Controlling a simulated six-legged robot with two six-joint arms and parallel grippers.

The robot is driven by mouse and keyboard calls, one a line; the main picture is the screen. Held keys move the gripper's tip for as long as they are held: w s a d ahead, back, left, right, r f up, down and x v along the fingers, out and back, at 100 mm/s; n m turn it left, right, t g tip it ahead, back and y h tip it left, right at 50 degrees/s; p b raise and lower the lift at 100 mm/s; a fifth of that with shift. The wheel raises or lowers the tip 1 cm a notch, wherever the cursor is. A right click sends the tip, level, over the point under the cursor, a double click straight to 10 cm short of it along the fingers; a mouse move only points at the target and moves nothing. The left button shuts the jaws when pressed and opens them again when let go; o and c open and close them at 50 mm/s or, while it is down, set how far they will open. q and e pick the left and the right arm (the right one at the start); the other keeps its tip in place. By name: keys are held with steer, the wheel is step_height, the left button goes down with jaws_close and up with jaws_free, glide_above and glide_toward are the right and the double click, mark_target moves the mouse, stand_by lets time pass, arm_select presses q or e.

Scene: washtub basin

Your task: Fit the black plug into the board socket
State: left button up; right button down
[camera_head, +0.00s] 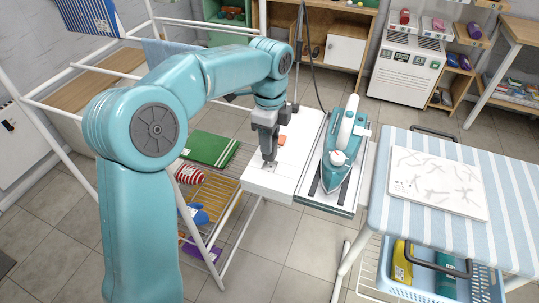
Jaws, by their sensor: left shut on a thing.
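My left arm comes in from the left and reaches down to the white end of the ironing board (257,183). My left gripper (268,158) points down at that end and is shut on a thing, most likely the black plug. The fingers hide the plug, so I cannot tell whether it touches the socket. The socket is a small greyish patch right at the fingertips, mostly covered, and its holes are too small to make out. A small orange part (287,140) lies just behind the gripper on the white surface. My right gripper is not in view.
A teal iron (341,155) stands on its rest right of the gripper. A striped board cover (480,167) bears a white patterned panel (438,183). A dark cord hangs behind the gripper. A wire rack (228,208) with folded cloths stands below left.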

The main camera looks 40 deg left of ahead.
arm_select(q)
steer(key=shift+f+b, duration=0.4)
steer(key=shift+f, duration=1.95)
steer(key=shift+f, duration=0.25)
steer(key=o, duration=1.1)
steer(key=shift+c, duration=0.2)
steer(key=shift+r, duration=0.1)
step_height(320, 180, up, 12)
steer(key=p, duration=0.2)
steer(key=shift+r+p, duration=0.15)
steer(key=shift+p, duration=0.2)
steer(key=shift+s, duration=0.1)
